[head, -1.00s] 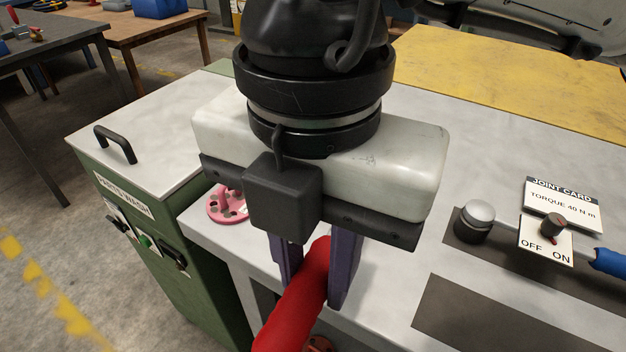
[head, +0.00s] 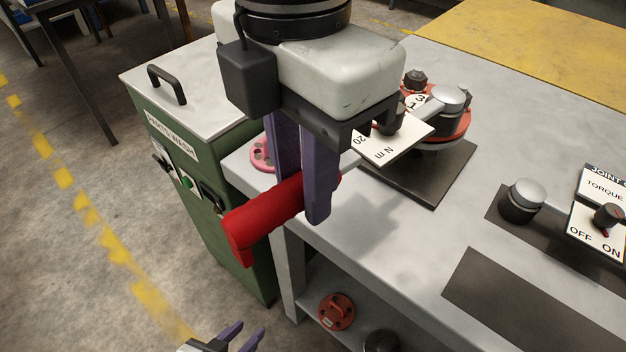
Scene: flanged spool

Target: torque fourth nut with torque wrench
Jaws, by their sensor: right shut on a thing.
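The torque wrench has a red handle (head: 262,218), a white scale plate (head: 395,147) marked "20" and "N m", and a silver round head (head: 450,97). My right gripper (head: 292,195) is shut around the red handle, whose end sticks out to the lower left past the bench edge. The wrench head is over the red flange (head: 462,127) of the spool; whether it is seated on a nut is hidden. Another dark nut (head: 415,78) shows at the flange's back, near a white number tag. My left gripper (head: 243,336) is open and empty at the bottom edge, low beside the bench.
The spool stands on a dark mat (head: 425,180). A pink flange (head: 261,154) lies at the bench's left edge. A silver-topped part (head: 522,198), an OFF/ON switch (head: 606,218) and a joint card are at right. A green parts wash cabinet (head: 205,215) adjoins. A red flange (head: 336,311) is on the lower shelf.

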